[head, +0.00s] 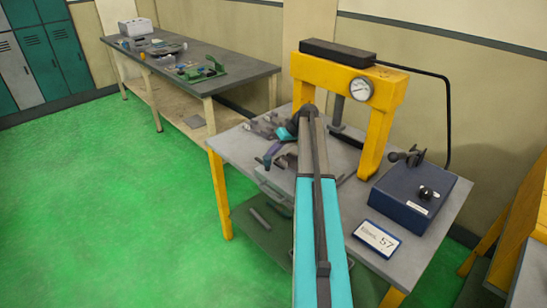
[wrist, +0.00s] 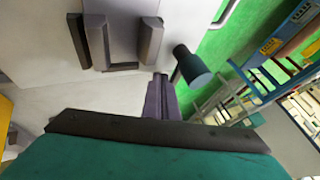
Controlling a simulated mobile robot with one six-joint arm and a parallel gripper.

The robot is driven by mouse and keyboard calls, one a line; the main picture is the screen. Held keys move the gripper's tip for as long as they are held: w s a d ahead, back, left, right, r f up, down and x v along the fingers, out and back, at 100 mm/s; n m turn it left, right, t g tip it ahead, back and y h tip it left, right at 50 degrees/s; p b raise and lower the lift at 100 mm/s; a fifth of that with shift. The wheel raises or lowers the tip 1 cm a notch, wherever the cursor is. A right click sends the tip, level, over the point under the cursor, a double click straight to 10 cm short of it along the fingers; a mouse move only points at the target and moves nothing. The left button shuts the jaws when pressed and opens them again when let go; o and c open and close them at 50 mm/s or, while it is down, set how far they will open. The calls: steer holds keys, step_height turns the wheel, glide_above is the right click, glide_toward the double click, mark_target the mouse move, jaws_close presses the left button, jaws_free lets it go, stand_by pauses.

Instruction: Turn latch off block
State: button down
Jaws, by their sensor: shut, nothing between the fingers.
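My gripper (head: 265,160) is over the left part of the grey press table in the head view. In the wrist view its purple fingers (wrist: 160,82) are together, with nothing between them. A pale block or plate (wrist: 120,18) with dark raised bars (wrist: 151,40) fills the upper left of the wrist view. In the head view my arm hides much of this area, and I cannot make out the latch clearly.
A yellow press frame (head: 378,120) with a gauge (head: 360,89) stands behind my arm. A dark blue control box (head: 410,196) and a sign marked 57 (head: 377,238) are to the right. A long workbench (head: 215,72) stands at the back left. Green floor lies open at left.

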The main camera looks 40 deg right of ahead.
steer(key=shift+w+a, duration=0.15)
steer(key=shift+a, duration=0.1)
steer(key=shift+d+r, duration=0.15)
steer(key=shift+r, duration=0.25)
steer(key=p+v, duration=0.3)
steer(key=v, duration=0.6)
steer(key=shift+d, duration=0.3)
steer(key=shift+r, duration=0.15)
